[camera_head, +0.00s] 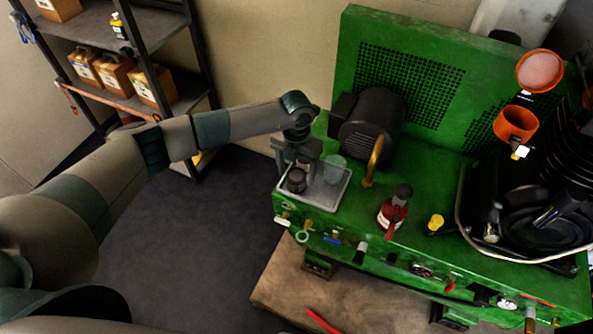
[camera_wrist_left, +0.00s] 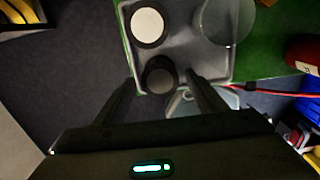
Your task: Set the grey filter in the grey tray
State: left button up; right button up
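A dark grey round piece, apparently the grey filter (camera_head: 296,181), is at the left side of the shallow grey tray (camera_head: 322,203) on the green machine. In the left wrist view the filter (camera_wrist_left: 159,76) shows over the tray (camera_wrist_left: 184,72), near its edge. My left gripper (camera_head: 299,168) is pointed down above the tray. In the left wrist view its fingers (camera_wrist_left: 162,84) are apart, one on each side of the filter, with visible gaps. Whether the filter rests on the tray floor is hard to tell. My right gripper is not in view.
A clear cup (camera_head: 334,168) and a white-topped round piece (camera_wrist_left: 147,27) are also in the tray. A black motor (camera_head: 371,127), a brass hook (camera_head: 373,163) and a red bottle (camera_head: 392,211) stand nearby. Orange cups (camera_head: 515,125) are at the right.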

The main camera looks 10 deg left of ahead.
aim_at(297, 175)
pick_arm(q)
jog(key=shift+r, duration=0.15)
notch_tip(297, 175, up, 12)
jog(key=b, duration=0.4)
dwell(0.4)
